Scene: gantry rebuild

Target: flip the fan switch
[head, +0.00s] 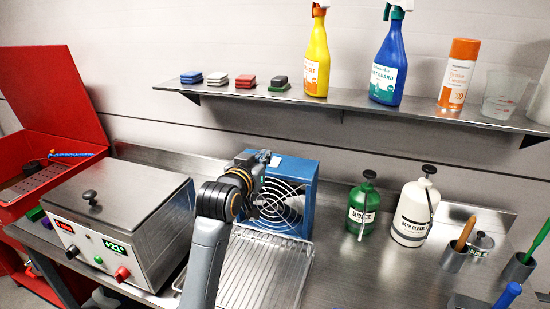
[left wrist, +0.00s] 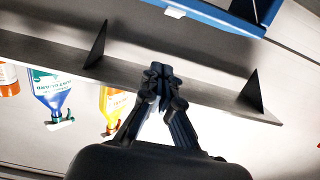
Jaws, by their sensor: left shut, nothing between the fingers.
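The blue fan (head: 308,172) stands at the back of the steel bench, its round grille facing forward. In the left wrist view a blue edge, which looks like part of the fan (left wrist: 215,12), crosses the top. A small white piece (left wrist: 175,12) shows beside it; I cannot tell if it is the switch. My left gripper (head: 262,157) is at the fan's upper left, in front of its top edge; contact cannot be told. Its fingers are closed together and empty in the left wrist view (left wrist: 158,75). No switch is clearly visible. My right gripper is out of view.
A wire rack (head: 265,268) lies before the fan. A steel heater box (head: 122,205) stands left, a green bottle (head: 362,205) and a white bottle (head: 414,215) right. A wall shelf (head: 350,101) with spray bottles and blocks hangs above.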

